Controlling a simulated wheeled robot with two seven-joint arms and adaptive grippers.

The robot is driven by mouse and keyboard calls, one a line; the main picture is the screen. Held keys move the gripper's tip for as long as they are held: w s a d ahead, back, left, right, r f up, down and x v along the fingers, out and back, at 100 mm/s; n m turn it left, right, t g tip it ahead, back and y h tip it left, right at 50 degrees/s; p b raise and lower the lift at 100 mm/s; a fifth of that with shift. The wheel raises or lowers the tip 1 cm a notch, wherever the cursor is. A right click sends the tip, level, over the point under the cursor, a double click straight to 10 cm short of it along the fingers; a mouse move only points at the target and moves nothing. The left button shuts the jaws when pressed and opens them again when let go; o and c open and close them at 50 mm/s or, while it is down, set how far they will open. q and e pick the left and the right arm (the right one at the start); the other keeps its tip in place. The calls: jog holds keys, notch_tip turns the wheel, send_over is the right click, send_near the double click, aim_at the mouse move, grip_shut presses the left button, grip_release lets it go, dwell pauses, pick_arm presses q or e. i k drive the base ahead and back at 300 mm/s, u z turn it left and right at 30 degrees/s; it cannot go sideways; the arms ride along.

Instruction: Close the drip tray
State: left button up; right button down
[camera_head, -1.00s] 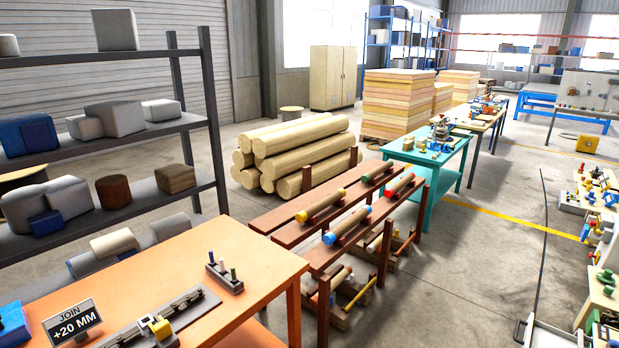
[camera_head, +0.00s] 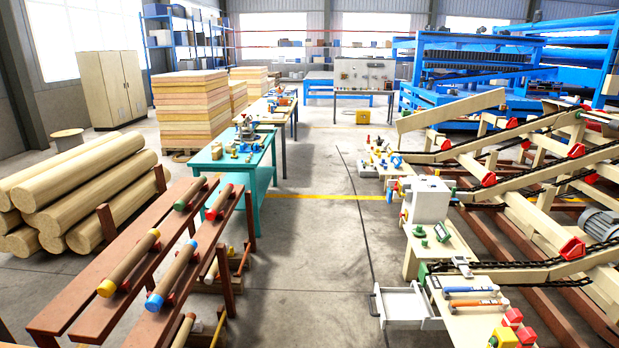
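A white, shallow drawer-like tray (camera_head: 402,306) sticks out to the left from the low cream bench at the lower right. It looks pulled open, with a dark handle on its left end. I cannot tell for sure whether it is the drip tray. Neither of my grippers shows in the head view.
The cream bench (camera_head: 452,243) carries a white box (camera_head: 427,200) and tools. A log conveyor (camera_head: 540,190) stands to its right. A brown rack (camera_head: 110,275) with short rollers and a teal table (camera_head: 228,160) stand left.

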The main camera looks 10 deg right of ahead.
aim_at(398, 307)
jog(key=z, duration=0.5)
jog(key=i, duration=1.5)
jog(key=z, duration=0.35)
jog(key=i, duration=0.75)
jog(key=z, duration=0.7)
